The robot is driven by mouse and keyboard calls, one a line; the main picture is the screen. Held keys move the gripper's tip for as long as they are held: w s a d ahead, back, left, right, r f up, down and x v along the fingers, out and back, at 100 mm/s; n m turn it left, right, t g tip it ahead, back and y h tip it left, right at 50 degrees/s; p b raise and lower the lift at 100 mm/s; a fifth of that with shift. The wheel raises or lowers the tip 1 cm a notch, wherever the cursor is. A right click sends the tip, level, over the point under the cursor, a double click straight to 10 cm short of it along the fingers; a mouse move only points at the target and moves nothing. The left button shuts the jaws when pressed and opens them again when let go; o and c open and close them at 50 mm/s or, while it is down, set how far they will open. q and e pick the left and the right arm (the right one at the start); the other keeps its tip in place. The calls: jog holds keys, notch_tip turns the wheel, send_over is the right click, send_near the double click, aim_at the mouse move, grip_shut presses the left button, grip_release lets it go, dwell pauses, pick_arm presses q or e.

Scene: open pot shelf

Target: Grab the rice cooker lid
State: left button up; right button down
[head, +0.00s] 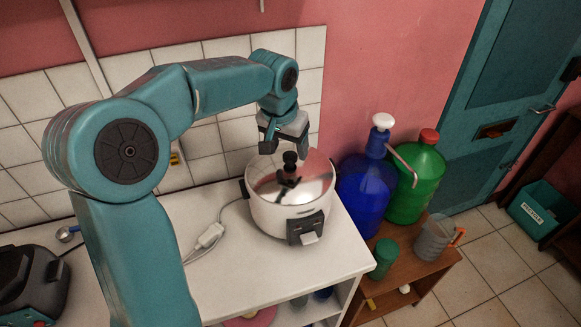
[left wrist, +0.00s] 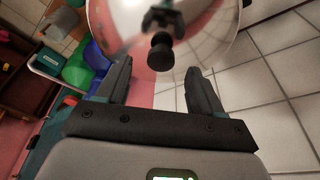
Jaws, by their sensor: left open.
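The rice cooker (head: 285,215) stands on the white counter, a pale pot with a dark front latch. Its shiny rounded lid (head: 311,178) sits on top with a black knob (head: 290,158). My left gripper (head: 283,146) is open and empty just above the knob. In the left wrist view the lid (left wrist: 210,18) fills the upper middle, and its black knob (left wrist: 160,55) shows between and slightly beyond the open fingers of my left gripper (left wrist: 160,85). I cannot tell whether the fingers touch the knob. My right gripper is not in view.
A blue jug (head: 363,195) with a pump and a green jug (head: 417,185) stand close to the cooker's right on a wooden shelf. A white plug (head: 210,236) with cable lies left of the cooker. The counter front (head: 255,275) is clear.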

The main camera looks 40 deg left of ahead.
aim_at(290, 155)
pick_arm(q)
jog(key=x, duration=0.3)
jog(key=shift+a, duration=0.1)
grip_shut()
